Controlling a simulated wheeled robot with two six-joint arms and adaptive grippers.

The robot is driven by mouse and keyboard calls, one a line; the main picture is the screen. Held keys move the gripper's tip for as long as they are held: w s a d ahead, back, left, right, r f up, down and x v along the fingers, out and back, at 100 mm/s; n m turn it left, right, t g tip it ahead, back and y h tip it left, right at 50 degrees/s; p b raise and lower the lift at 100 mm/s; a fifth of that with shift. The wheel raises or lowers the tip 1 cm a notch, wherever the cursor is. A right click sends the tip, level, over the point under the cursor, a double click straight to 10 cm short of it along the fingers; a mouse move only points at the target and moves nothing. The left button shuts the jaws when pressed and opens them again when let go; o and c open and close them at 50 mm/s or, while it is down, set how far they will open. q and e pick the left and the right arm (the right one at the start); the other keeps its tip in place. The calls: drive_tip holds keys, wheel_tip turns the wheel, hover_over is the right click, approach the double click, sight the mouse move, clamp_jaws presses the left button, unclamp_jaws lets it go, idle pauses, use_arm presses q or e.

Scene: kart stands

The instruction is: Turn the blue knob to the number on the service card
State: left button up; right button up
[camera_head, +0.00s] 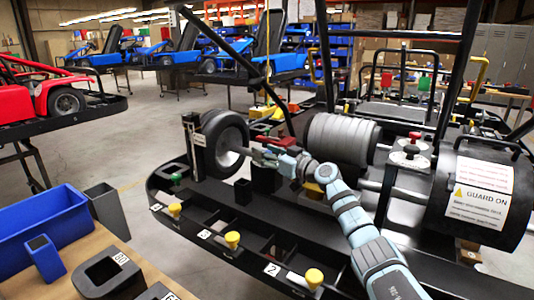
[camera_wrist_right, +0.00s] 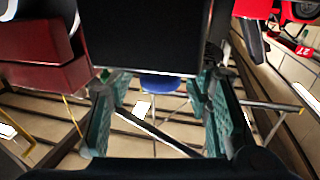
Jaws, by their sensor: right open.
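I cannot make out the blue knob in the head view. A small white card (camera_head: 199,140) is by the wheel, its writing too small to read. My left gripper is out of view.
Yellow knobs (camera_head: 232,240) line the stand's front edge, and a green knob (camera_head: 176,179) is at its left. A red knob (camera_head: 414,139) stands near the black drum with a GUARD ON sign (camera_head: 481,192). Blue bins (camera_head: 40,232) sit on the table at lower left.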

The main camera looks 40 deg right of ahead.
wheel_tip(320, 180, up, 10)
drive_tip(key=shift+f, duration=0.1)
